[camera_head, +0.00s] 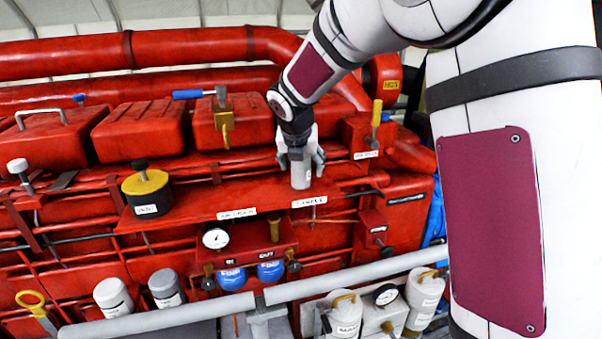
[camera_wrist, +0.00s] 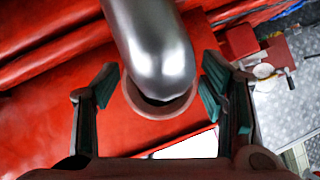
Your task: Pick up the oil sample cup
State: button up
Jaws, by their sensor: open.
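The oil sample cup (camera_head: 301,174) appears as a small grey cylinder standing upright on the red shelf, behind a white label. My gripper (camera_head: 300,158) is above and around its upper part, with a finger on each side. In the wrist view, a shiny metal cylinder (camera_wrist: 153,45) with a dull reddish ring around its lower end lies between the teal pads of my open gripper (camera_wrist: 160,88). Gaps show between the pads and the metal. The cup's top is hidden by my gripper in the head view.
A black and yellow knobbed cap (camera_head: 146,186) stands left on the shelf (camera_head: 200,198). A gauge (camera_head: 215,238) and blue filters (camera_head: 232,278) sit below. A yellow-handled valve (camera_head: 376,115) is close on the right. A grey rail (camera_head: 350,277) crosses the front.

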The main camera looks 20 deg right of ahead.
jog(key=c, duration=1.4)
jog(key=shift+r, duration=0.1)
